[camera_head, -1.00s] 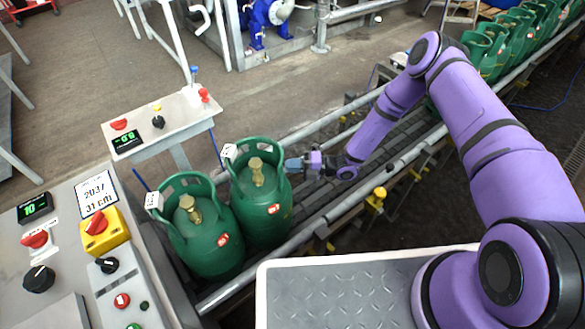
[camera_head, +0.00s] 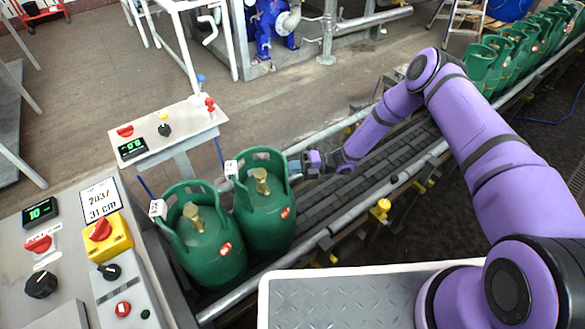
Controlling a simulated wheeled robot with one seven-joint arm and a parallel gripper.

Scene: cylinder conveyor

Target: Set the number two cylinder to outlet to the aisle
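Two green cylinders with brass valves stand upright side by side at the near end of the conveyor (camera_head: 352,188). The right cylinder (camera_head: 266,215) is closer to my arm, and the left cylinder (camera_head: 210,250) is at the belt's end. Each has a small white tag on its collar, too small to read, so I cannot tell which is number two. My gripper (camera_head: 298,166) reaches in low from the right, beside the right cylinder's collar. Its fingers are small and partly merged with the collar, so contact and opening cannot be made out.
A control panel (camera_head: 68,282) with knobs and a "2037 31 cm" label (camera_head: 101,197) is at the left. A small console (camera_head: 195,122) stands behind the cylinders. More green cylinders (camera_head: 500,58) line the far belt. A metal tread plate (camera_head: 345,302) lies in front.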

